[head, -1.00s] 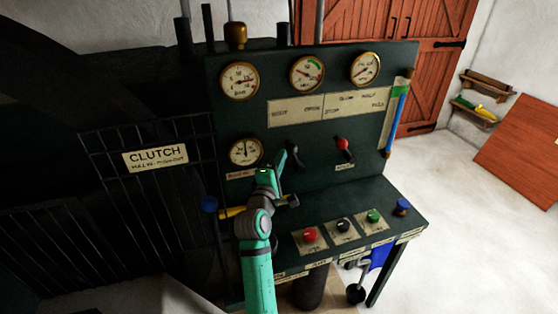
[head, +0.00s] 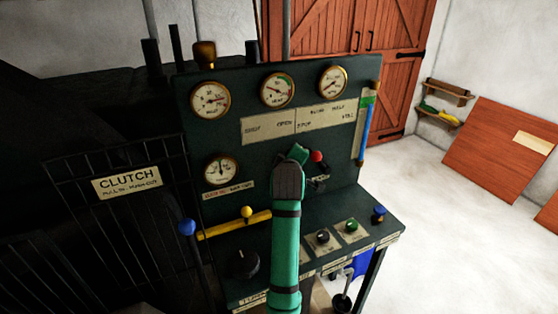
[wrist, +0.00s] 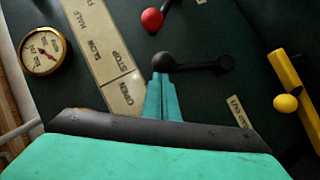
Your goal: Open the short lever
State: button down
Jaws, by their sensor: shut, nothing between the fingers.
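A lever with a round black knob (wrist: 163,62) and a short black arm stands on the dark green panel in the wrist view. It appears to be the short lever; in the head view my arm hides it. A red-knobbed lever (head: 317,156) is just right of my arm's end and shows above the black knob in the wrist view (wrist: 152,20). My gripper (wrist: 161,80) is shut and empty, its fingertips at the black knob; I cannot tell if they touch. A label plate (head: 268,130) reading SHUT and OPEN is above the levers.
Gauges (head: 277,90) line the panel's top. A yellow bar with a yellow knob (head: 247,212) and a blue-knobbed lever (head: 188,228) are left of my arm. Push buttons (head: 351,225) are on the ledge to the right. Open floor (head: 465,235) lies further right.

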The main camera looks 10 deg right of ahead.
jog(key=shift+w+d+f+m+g, duration=0.15)
jog(key=shift+d+m+g, duration=0.2)
jog(key=shift+d, duration=0.65)
jog(key=shift+d+f, duration=0.15)
jog(key=w+a+r+v, duration=0.1)
jog(key=a+v, duration=0.1)
jog(key=v, duration=1.1)
jog(key=shift+a+r+y, duration=0.3)
jog(key=shift+r, duration=0.05)
